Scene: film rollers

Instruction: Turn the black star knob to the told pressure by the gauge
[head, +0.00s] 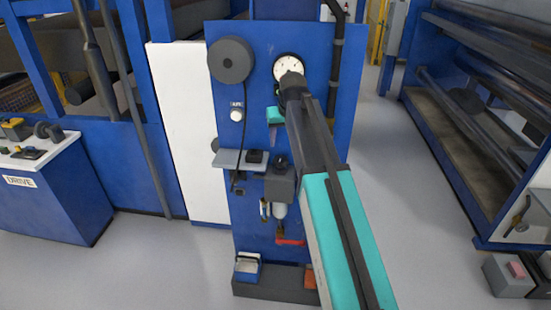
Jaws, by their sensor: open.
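The black star knob (281,160) sits on top of a dark regulator body (278,187) on the blue panel; its star outline is too small to make out. The round white pressure gauge (288,65) is higher on the panel. Its face shows in part, but the reading is too small to tell. My arm reaches up from the lower right and covers the gauge's lower edge. My gripper (274,133), below a teal wrist part, is open above the knob and apart from it. The arm hides part of it, and its fingertips are hard to make out.
A dark round disc (231,60) is at the panel's upper left, with a white button (236,116) below. A small grey shelf (232,159) juts out left of the knob. A clear bowl (279,211) hangs under the regulator. Open floor lies on both sides.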

